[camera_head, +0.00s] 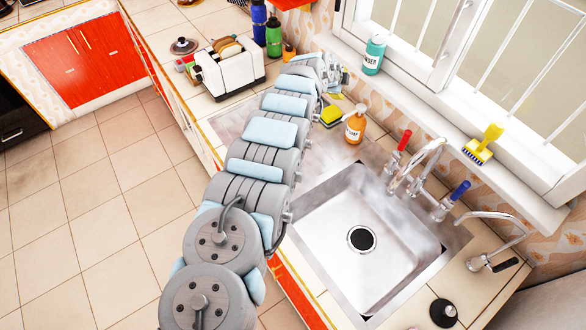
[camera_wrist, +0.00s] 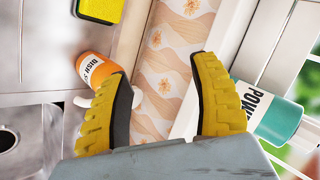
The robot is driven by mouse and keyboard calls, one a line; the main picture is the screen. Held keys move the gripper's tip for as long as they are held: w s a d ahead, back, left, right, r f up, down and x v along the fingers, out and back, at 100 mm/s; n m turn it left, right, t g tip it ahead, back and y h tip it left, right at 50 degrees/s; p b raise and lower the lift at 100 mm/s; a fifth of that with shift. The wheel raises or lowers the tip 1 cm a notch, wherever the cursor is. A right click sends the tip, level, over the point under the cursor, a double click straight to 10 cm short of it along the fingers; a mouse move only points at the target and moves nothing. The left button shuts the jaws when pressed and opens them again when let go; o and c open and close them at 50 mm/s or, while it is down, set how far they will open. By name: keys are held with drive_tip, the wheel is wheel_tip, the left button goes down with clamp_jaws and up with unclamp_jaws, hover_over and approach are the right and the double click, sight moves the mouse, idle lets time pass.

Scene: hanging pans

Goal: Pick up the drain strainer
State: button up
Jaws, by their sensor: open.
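A round black piece with a small raised middle (camera_head: 444,312) lies on the counter by the near right corner of the sink; it looks like the drain strainer, though I cannot be sure. A dark round drain with a pale rim (camera_head: 361,239) is in the sink floor. It also shows partly in the wrist view (camera_wrist: 8,139). My gripper (camera_wrist: 163,85) is open with two yellow ribbed fingers and nothing between them. In the head view my gripper (camera_head: 332,76) is beyond the sink near the window sill, far from both black round things.
An orange soap bottle (camera_head: 355,125) and a yellow-green sponge (camera_head: 331,115) stand close to my gripper. A teal powder bottle (camera_head: 373,56) and a yellow brush (camera_head: 484,145) are on the sill. Taps (camera_head: 418,168) rise behind the sink basin (camera_head: 320,225), which is otherwise empty.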

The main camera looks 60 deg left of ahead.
drive_tip(key=s+d+f+m+g+h+b, duration=0.15)
drive_tip(key=s+d+g, duration=0.25)
drive_tip(key=s, duration=0.7)
drive_tip(key=s+d+f+m+g+h+b, duration=0.1)
drive_tip(key=s+d+m+g+h, duration=0.25)
drive_tip(key=s, duration=0.65)
drive_tip(key=shift+y, duration=0.3)
wheel_tip(320, 180, down, 9)
drive_tip(key=shift+a+r, duration=0.15)
drive_tip(key=shift+f, duration=1.55)
drive_tip(key=shift+f, duration=0.15)
drive_tip(key=shift+d+f, duration=0.2)
drive_tip(key=shift+f, duration=1.85)
drive_tip(key=shift+s+a+f, duration=0.15)
drive_tip(key=shift+f, duration=0.3)
